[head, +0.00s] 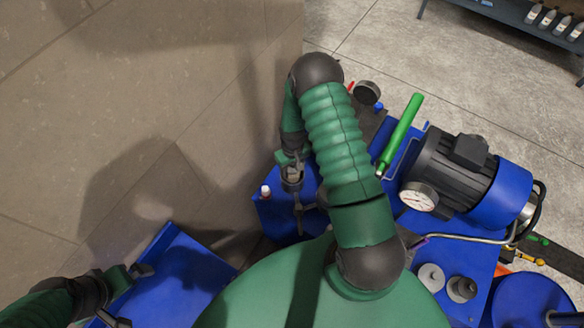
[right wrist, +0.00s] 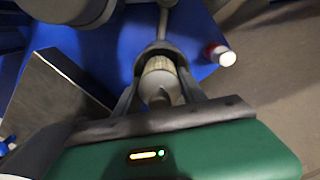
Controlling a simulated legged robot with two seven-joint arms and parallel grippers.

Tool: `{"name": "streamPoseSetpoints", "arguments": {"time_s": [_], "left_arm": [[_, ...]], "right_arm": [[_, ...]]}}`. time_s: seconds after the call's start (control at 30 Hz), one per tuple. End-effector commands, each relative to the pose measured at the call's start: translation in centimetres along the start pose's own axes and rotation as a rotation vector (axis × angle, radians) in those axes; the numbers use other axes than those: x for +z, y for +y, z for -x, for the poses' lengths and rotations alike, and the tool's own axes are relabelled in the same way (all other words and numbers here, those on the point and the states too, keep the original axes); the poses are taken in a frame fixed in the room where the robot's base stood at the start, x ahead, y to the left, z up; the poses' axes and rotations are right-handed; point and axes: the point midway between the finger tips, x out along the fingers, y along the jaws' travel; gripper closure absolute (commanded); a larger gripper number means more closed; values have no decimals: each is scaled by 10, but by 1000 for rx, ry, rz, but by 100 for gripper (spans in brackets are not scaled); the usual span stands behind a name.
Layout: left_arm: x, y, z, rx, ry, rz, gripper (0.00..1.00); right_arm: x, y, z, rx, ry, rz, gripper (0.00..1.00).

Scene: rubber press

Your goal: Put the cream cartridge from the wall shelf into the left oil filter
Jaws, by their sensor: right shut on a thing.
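My right gripper (head: 293,182) points down over a blue surface, left of my green arm. In the right wrist view (right wrist: 160,75) its fingers are shut on the cream cartridge (right wrist: 159,82), a pale ribbed cylinder. A grey metal rod shows just beyond the cartridge; I cannot tell whether they touch. My left gripper (head: 130,296) is open and empty at the lower left, beside a blue panel. Two round grey pieces, one lighter (head: 431,277) and one darker (head: 462,289), are on the blue machine at the right. I cannot tell which part is the left oil filter.
A small white bottle with red (head: 265,192) stands near the right gripper. A green handle (head: 401,134), a motor (head: 450,173) and a gauge (head: 419,196) crowd the machine's right. A tiled wall (head: 150,90) borders the left. A shelf with bottles stands far back right.

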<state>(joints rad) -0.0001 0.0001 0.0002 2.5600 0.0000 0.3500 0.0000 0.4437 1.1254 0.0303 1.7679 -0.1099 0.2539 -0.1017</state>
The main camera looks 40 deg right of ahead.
Motion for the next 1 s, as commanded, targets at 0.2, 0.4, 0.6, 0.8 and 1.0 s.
{"name": "streamPoseSetpoints", "arguments": {"time_s": [0.2,0.4,0.6,0.8,1.0], "left_arm": [[0,0,0,0,0,0,0],[0,0,0,0,0,0,0],[-1,0,6,0,0,0,0],[0,0,1,0,0,0,0],[2,0,-8,0,0,0,0]], "right_arm": [[0,-1,0,1,0,1,38],[0,0,0,0,0,0,30],[0,0,7,0,0,0,30],[-2,0,42,1,6,0,30],[-1,0,96,2,6,0,30]]}}
